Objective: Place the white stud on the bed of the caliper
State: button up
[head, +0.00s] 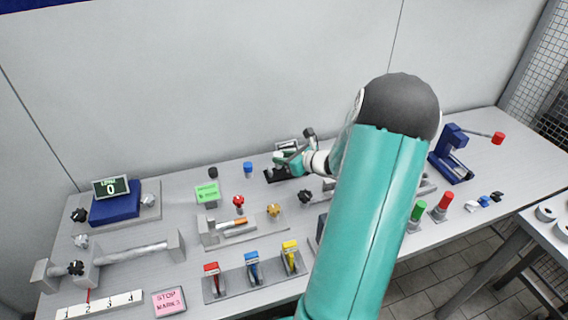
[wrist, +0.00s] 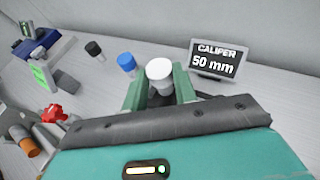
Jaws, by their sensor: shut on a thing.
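The white stud (wrist: 159,70) is upright between the two green fingers of my gripper (wrist: 160,88) in the wrist view. My gripper is shut on it. The caliper's display (wrist: 214,61) reads 50 mm and stands just right of and beyond the stud. In the head view my gripper (head: 291,160) is over the caliper's dark bed (head: 271,177) at the back of the table. The arm and gripper hide much of the caliper, so I cannot tell whether the stud touches the bed.
A blue stud (wrist: 127,62) and a black stud (wrist: 94,49) stand left of my gripper. A blue press (head: 452,155) with a red-knobbed lever stands at the right. Coloured switches (head: 252,265) line the front.

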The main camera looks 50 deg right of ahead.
jog(key=shift+f, duration=1.2)
jog(key=shift+f, duration=0.15)
jog(key=o, duration=1)
jog(key=shift+c, duration=0.2)
